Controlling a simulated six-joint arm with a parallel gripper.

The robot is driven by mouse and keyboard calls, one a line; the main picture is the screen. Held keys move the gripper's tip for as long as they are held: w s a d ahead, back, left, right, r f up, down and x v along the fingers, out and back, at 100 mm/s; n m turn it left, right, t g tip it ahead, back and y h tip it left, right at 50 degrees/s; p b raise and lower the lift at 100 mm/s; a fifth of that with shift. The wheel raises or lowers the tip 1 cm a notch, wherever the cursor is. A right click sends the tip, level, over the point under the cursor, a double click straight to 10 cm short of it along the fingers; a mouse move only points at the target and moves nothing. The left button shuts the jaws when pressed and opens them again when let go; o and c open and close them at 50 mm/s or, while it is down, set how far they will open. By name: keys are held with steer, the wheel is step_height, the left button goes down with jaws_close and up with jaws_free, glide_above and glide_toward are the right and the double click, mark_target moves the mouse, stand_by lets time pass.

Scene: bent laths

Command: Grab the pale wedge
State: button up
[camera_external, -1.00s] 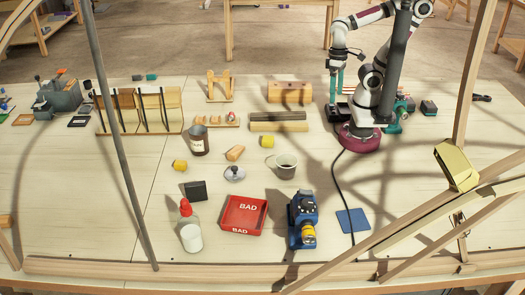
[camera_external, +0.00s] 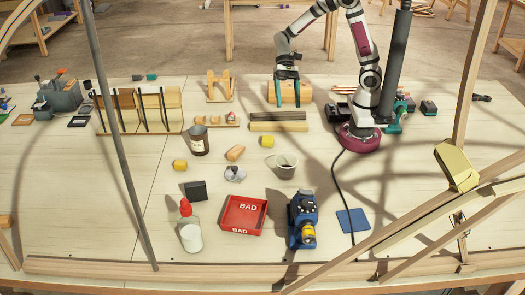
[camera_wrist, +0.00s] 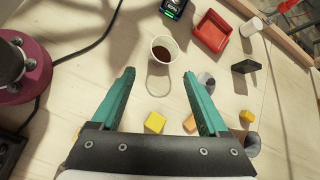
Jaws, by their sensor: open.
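A tan, wedge-like wooden block (camera_external: 235,153) lies near the middle of the bench and looks like the pale wedge. In the wrist view its orange-tan side (camera_wrist: 189,122) shows partly behind the right finger. My gripper (camera_external: 287,104) is open and empty, with teal fingers pointing down. It hangs in front of the wooden block with holes, behind and to the right of the wedge. In the wrist view my gripper (camera_wrist: 159,74) has its fingers wide apart, with nothing held between them.
A yellow block (camera_external: 267,141) and a cup (camera_external: 285,165) stand right of the wedge. A dark can (camera_external: 198,140) and a small grey-topped object (camera_external: 235,174) are close by. Long bars (camera_external: 278,121) lie behind. A red BAD tray (camera_external: 243,215) and blue machine (camera_external: 302,220) stand in front.

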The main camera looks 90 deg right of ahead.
steer(key=w+d+f+m+t+y, duration=0.3)
steer(key=w+d+f+m, duration=0.25)
steer(key=w+f, duration=0.35)
steer(key=m+t, duration=0.3)
steer(key=m, duration=0.1)
glide_toward(233, 152)
steer(key=x, duration=1)
steer(key=shift+a, duration=0.2)
jaws_close()
